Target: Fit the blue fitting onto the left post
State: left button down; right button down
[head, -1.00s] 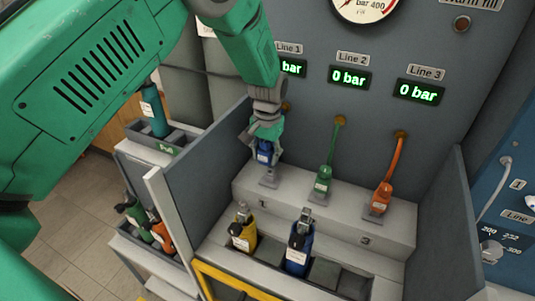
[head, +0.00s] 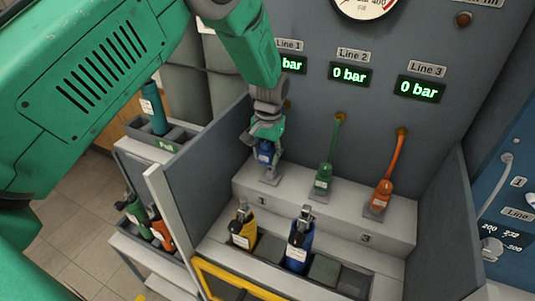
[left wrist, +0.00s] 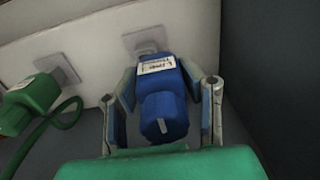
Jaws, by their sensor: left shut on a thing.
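The blue fitting (head: 265,152) is in my left gripper (head: 266,150), above the left post (head: 269,179) at the left end of the grey ledge. In the left wrist view the blue fitting (left wrist: 163,100) sits between the two fingers of my left gripper (left wrist: 164,108), which are shut on it. A square plate of the left post (left wrist: 146,42) shows just beyond the fitting's labelled end. Whether the fitting touches the post I cannot tell. My right gripper is not in view.
A green fitting (head: 323,177) and an orange fitting (head: 382,194) with hoses stand on the ledge (head: 290,185) to the right. Yellow (head: 242,230) and blue (head: 299,244) bottles stand in the front tray. A grey side wall (head: 207,170) rises close on the left.

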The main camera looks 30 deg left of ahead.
pick_arm(q)
jog(key=shift+d+f, duration=0.3)
jog(key=shift+d, duration=0.25)
jog(key=shift+a+f, duration=0.1)
jog(key=c, duration=1)
grip_release()
jog(key=shift+a, duration=0.15)
jog(key=shift+o, duration=0.2)
jog(key=shift+a, duration=0.1)
jog(key=r, duration=1.1)
jog(key=shift+d+r, duration=0.2)
jog(key=shift+r, duration=0.2)
jog(key=shift+f, duration=0.1)
